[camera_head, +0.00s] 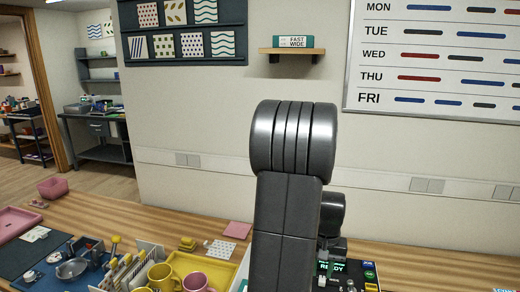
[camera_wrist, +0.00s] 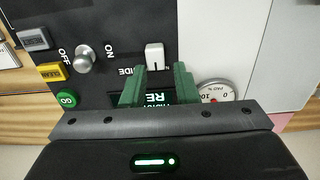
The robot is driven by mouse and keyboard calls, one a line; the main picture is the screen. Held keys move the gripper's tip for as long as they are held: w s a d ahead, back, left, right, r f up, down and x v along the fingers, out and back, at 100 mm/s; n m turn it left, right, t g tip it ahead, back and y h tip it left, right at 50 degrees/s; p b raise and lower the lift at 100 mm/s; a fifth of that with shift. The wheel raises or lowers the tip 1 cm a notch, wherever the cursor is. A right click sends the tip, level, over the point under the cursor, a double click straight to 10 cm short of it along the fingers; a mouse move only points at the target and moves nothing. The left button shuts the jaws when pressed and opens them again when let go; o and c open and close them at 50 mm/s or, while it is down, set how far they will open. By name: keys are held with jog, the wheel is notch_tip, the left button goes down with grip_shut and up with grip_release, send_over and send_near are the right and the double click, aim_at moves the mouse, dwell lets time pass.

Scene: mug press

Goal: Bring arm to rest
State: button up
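My gripper (camera_wrist: 158,75) shows in the wrist view with its two green fingers apart and nothing seen between them. It faces the dark control panel (camera_wrist: 115,20) of the press. The panel carries a white switch (camera_wrist: 154,55) just beyond the fingertips, a round metal knob (camera_wrist: 85,58) marked ON and OFF, a green GO button (camera_wrist: 67,99), a yellow CLEAN button (camera_wrist: 51,71) and a dial (camera_wrist: 216,93). The display is partly hidden by the fingers. In the head view my raised arm covers much of the press; its display (camera_head: 333,267) reads READY. My gripper is hidden there.
A yellow mug (camera_head: 163,278) and a pink mug (camera_head: 197,283) stand at a yellow tray (camera_head: 222,270) left of my arm. A blue tray (camera_head: 45,275) with utensils lies further left. A small shelf (camera_head: 292,51) and a whiteboard (camera_head: 440,60) hang on the wall behind.

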jog(key=shift+f, duration=0.5)
jog(key=shift+s+d+f, duration=0.1)
jog(key=shift+d, duration=0.2)
jog(key=shift+s, duration=0.1)
